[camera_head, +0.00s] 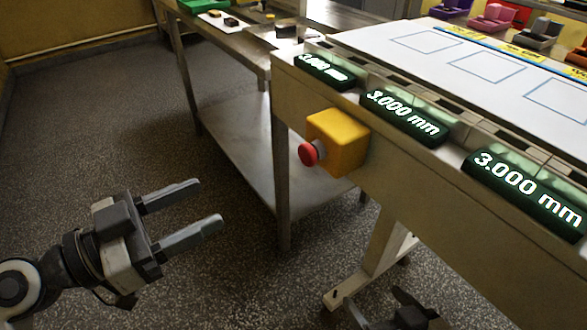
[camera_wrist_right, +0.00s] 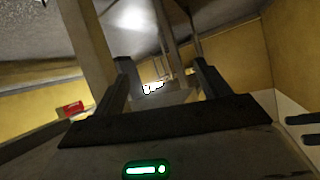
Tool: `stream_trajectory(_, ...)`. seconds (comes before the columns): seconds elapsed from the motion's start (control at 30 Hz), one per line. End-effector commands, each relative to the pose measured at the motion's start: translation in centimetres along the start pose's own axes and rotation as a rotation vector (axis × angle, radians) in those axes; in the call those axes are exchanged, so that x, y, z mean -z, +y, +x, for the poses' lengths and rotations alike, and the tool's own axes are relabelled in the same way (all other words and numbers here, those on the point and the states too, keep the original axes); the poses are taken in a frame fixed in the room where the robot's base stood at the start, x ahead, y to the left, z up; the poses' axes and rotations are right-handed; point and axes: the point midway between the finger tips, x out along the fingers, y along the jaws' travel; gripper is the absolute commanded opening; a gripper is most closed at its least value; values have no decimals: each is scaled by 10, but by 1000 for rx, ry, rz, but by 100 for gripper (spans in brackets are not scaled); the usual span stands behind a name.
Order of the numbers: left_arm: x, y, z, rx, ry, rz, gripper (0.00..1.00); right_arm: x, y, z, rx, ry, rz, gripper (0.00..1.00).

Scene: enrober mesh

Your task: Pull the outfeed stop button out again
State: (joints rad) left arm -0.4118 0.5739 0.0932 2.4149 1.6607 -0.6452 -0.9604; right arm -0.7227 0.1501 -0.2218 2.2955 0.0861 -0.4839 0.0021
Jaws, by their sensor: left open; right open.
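The outfeed stop button (camera_head: 310,153) is a red mushroom head on a yellow box (camera_head: 338,141), fixed to the near side of the conveyor frame. The red head faces left, toward my left gripper. My left gripper (camera_head: 211,204) is open and empty, to the left of and below the button, with a clear gap between them. My right gripper (camera_head: 383,312) shows only in part at the bottom edge of the head view. In the right wrist view its two fingers (camera_wrist_right: 165,80) stand apart with nothing between them. How far the button is pressed in cannot be told.
A metal table (camera_head: 230,50) with a lower shelf stands behind. A support leg (camera_head: 375,262) stands below the conveyor. The speckled floor at left is clear.

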Motion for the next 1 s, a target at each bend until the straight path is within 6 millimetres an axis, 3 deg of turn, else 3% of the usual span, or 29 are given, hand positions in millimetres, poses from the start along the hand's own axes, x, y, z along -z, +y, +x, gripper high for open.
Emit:
stream_trajectory(0.17,8,0,19,-7,10,2,55,9,-2,-7,2,-7,3,76)
stream_trajectory(0.7,6,2,131,-6,8,-3,55,23,-4,-12,-6,-46,39,76)
stream_trajectory(1.0,3,1,157,-5,5,-1,55,21,-2,-12,-9,-57,40,76)
